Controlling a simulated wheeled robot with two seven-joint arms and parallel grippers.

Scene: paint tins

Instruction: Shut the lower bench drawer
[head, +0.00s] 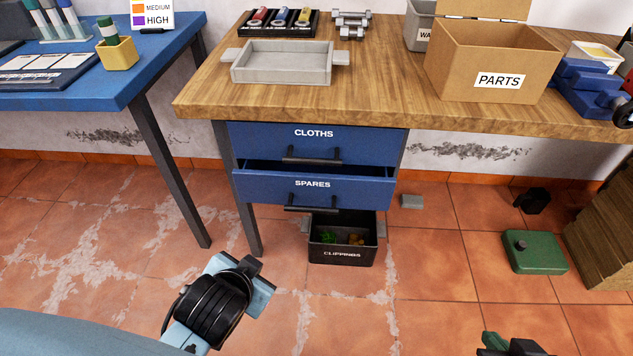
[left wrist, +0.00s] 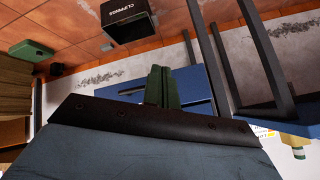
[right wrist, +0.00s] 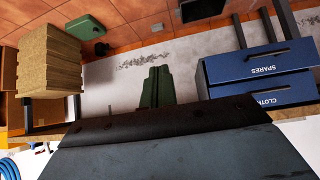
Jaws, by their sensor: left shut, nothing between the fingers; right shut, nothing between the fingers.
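The lower bench drawer (head: 345,192), blue and labelled SPARES, stands partly pulled out, with a dark gap above its front edge. Its black bar handle (head: 312,203) is on the front. The upper drawer (head: 350,143), labelled CLOTHS, looks shut. My right gripper (head: 497,342) is at the bottom right of the head view, apart from the drawer. Its green fingers are together and empty in the right wrist view (right wrist: 157,88), where the lower drawer (right wrist: 265,66) appears upside down. My left gripper's green fingers (left wrist: 162,87) are together and empty in the left wrist view.
A black CLIPPINGS bin (head: 342,240) stands on the floor under the drawers. A wooden bench top (head: 390,85) overhangs the drawers. Floor before the bin is clear.

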